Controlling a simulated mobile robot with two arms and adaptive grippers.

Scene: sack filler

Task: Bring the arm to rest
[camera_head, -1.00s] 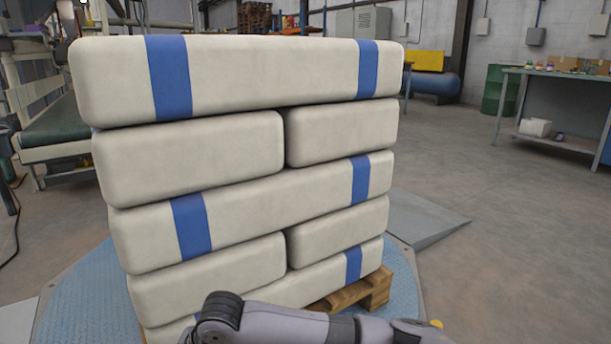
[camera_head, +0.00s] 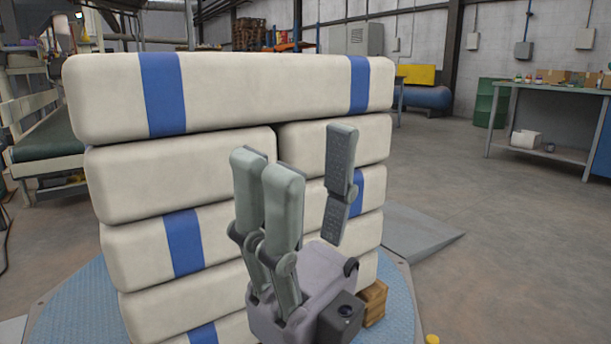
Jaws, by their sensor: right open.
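My right gripper (camera_head: 304,186) stands upright in the lower middle of the head view, in front of the stacked sacks. Its grey-green fingers point up and are spread apart, with nothing between them. The stack of pale sacks with blue bands (camera_head: 260,95) fills the left and middle of the view. The gripper hides part of the stack's right side; I cannot tell how far it stands from the sacks. My left gripper is not in view.
The sacks stand on a wooden pallet (camera_head: 374,302) on a round blue plate (camera_head: 75,305). A grey ramp (camera_head: 415,232) lies to the right. A workbench (camera_head: 550,90) stands at the right back and a conveyor (camera_head: 48,140) at the left. The floor (camera_head: 505,240) between is mostly clear.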

